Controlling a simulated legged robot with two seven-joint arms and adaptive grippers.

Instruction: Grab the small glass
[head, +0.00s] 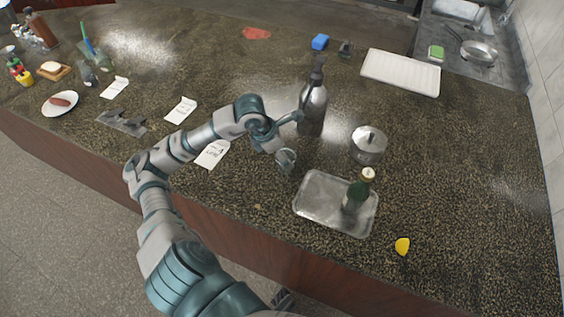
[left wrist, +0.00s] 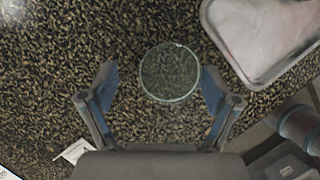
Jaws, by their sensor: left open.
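The small glass (left wrist: 169,72) shows in the left wrist view as a clear round rim seen from above, upright on the dark speckled counter. My left gripper (left wrist: 159,78) is open, with one finger on each side of the glass. The glass sits nearer the right finger, and whether that finger touches it I cannot tell. In the head view my left gripper (head: 284,160) is low over the counter, left of the metal tray, and partly hides the glass (head: 288,155).
A metal tray (head: 312,204) with a green bottle (head: 354,196) stands close to the right. A paper note (head: 212,153) lies left. The counter's front edge is near.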

